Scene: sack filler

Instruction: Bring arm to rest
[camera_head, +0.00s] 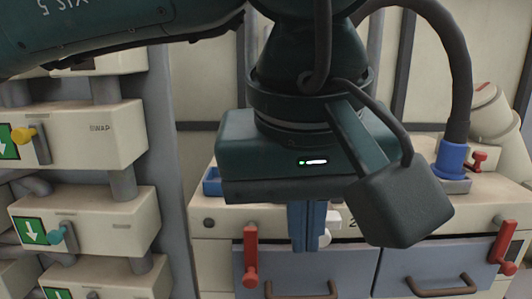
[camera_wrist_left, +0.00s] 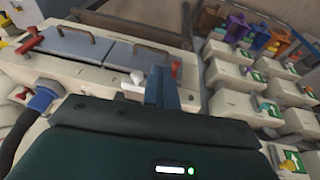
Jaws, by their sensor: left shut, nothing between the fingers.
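My left arm comes in from the upper left of the head view. My left gripper (camera_head: 306,241) points down, its two blue fingers together and empty. It hangs in front of the cream machine with two grey-blue doors. In the left wrist view the shut fingers (camera_wrist_left: 162,88) stick out over the dark green gripper body, near a small white knob (camera_wrist_left: 132,82). I cannot tell whether they touch anything. My right gripper is in neither view.
The cream machine (camera_head: 213,247) has red levers (camera_head: 250,256) and dark handles (camera_head: 441,285). A thick hose with a blue collar (camera_head: 452,158) meets its top. At left stand stacked cream valve blocks (camera_head: 85,141) with coloured levers; the wrist view also shows several coloured blocks (camera_wrist_left: 237,28).

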